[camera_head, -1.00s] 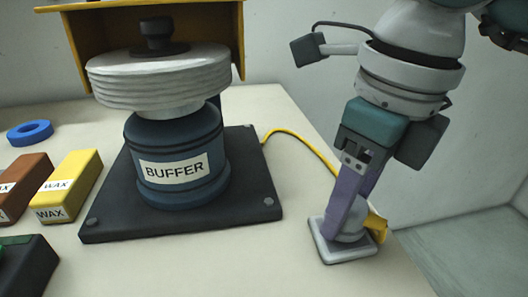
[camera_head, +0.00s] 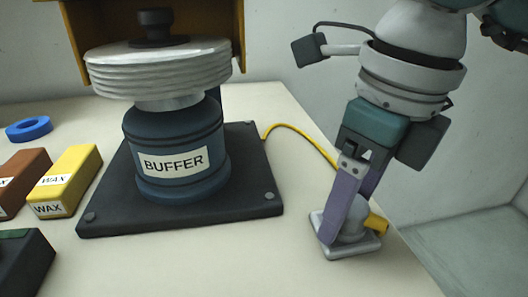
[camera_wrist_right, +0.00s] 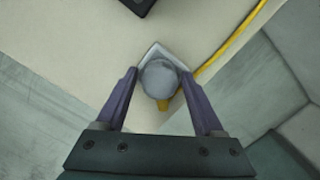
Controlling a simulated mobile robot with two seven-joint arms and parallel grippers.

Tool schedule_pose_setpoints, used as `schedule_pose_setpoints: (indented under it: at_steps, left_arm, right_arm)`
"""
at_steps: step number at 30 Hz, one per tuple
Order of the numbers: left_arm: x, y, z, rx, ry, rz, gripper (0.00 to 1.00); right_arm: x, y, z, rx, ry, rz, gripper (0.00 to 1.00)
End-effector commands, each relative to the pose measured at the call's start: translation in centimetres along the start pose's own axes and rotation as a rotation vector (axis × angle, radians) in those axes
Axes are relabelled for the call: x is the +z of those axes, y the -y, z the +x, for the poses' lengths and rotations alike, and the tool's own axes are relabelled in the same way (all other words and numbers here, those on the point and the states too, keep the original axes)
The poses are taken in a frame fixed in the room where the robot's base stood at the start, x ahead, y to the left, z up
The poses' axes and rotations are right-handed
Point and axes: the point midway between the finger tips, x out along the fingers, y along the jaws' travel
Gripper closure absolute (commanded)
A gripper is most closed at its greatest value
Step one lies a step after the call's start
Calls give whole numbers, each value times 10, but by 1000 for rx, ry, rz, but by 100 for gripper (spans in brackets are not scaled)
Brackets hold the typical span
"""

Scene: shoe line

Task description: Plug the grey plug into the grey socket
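A grey rounded plug body (camera_head: 352,230) with a short yellow stub (camera_head: 377,224) sits on the square light-grey socket plate (camera_head: 350,252) at the table's right side. In the right wrist view the rounded grey top (camera_wrist_right: 159,78) is over the plate (camera_wrist_right: 155,50). I cannot tell how deeply the plug is seated. My left gripper is not in view.
The buffer (camera_head: 175,150) on its dark base (camera_head: 255,190) stands left of the socket. A yellow cable (camera_head: 300,132) runs from behind it toward the socket. Wax blocks (camera_head: 65,180) and a blue ring (camera_head: 29,129) lie at left. The table's right edge is close to the socket.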

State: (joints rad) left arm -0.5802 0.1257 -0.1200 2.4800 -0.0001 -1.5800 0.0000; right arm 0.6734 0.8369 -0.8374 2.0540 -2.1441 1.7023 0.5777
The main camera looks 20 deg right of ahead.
Motion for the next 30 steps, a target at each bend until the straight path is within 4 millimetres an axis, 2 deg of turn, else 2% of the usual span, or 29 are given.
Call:
schedule_pose_setpoints:
  at_steps: [1, 5, 14, 17, 24, 30]
  left_arm:
    - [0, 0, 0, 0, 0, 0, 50]
    - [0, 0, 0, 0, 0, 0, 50]
    - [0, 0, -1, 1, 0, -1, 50]
    - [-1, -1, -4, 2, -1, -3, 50]
    - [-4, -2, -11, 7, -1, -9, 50]
    - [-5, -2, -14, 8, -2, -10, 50]
  right_arm:
    - [0, 0, 0, 0, 0, 0, 24]
    - [0, 0, 0, 0, 0, 0, 11]
    - [0, 0, -5, 0, 1, 0, 11]
    - [1, 0, -19, -1, 4, 0, 11]
    - [2, 0, -68, -1, 5, -2, 11]
    - [1, 0, -95, 0, 2, 0, 11]
